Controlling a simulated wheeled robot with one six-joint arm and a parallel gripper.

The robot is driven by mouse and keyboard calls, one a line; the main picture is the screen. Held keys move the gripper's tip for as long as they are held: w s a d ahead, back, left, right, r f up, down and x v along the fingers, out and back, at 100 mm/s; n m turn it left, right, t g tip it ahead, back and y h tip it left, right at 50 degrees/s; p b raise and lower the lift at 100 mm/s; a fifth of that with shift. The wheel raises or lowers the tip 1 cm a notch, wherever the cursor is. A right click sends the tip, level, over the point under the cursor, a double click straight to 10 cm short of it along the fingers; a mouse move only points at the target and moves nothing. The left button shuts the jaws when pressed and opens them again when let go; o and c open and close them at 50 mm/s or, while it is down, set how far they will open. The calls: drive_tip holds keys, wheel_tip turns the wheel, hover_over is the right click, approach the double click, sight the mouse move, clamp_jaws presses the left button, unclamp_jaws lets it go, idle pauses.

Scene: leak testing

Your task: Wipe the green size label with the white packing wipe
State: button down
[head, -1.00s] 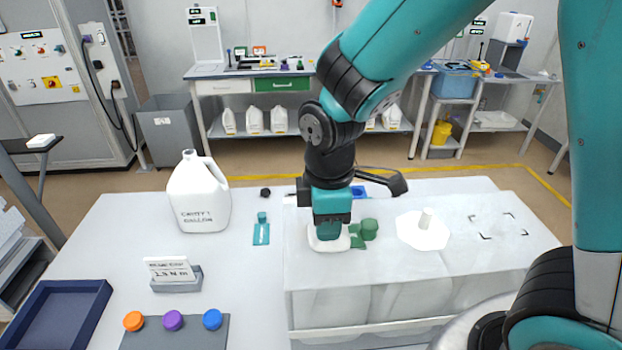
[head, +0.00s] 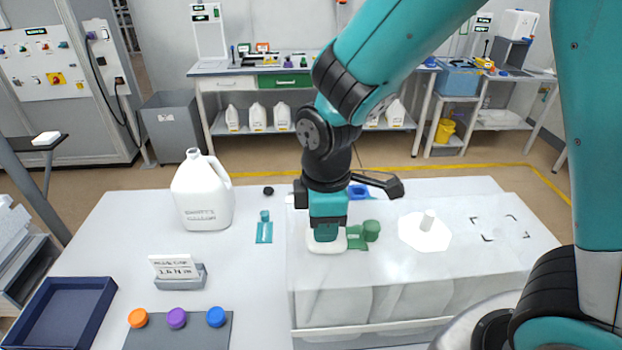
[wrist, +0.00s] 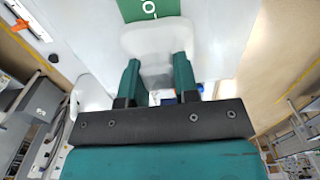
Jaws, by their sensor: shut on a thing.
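My gripper (head: 327,232) is shut on the white packing wipe (head: 324,246), low over the pale covered block on the table. The wipe also shows between my fingers (wrist: 157,75) in the wrist view, as a rounded white pad (wrist: 160,38). The green size label (head: 355,240) lies just right of the wipe in the head view. The wipe's edge meets or overlaps the label there; I cannot tell if it presses on it. In the wrist view the green label (wrist: 135,10) with white lettering is just beyond the wipe, partly cut off by the frame.
A green round knob-like piece (head: 371,230) stands by the label. A white piece with a peg (head: 425,232) lies to its right. A white jug (head: 203,195), a teal tool (head: 264,228), a sign holder (head: 180,278) and coloured caps (head: 177,318) are to the left.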

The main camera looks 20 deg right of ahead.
drive_tip(key=shift+w+a, duration=0.25)
drive_tip(key=shift+a, duration=0.5)
drive_tip(key=shift+a+r+p, duration=0.15)
drive_tip(key=shift+r+p, duration=0.2)
drive_tip(key=shift+p, duration=0.25)
wheel_tip(320, 180, up, 3)
drive_tip(key=shift+s+f+p, duration=0.1)
drive_tip(key=shift+p, duration=0.6)
drive_tip(key=shift+r+p, duration=0.7)
drive_tip(key=shift+r, duration=0.05)
wheel_tip(320, 180, up, 4)
drive_tip(key=p, duration=0.3)
drive_tip(key=shift+f, duration=0.25)
drive_tip(key=shift+f, duration=0.1)
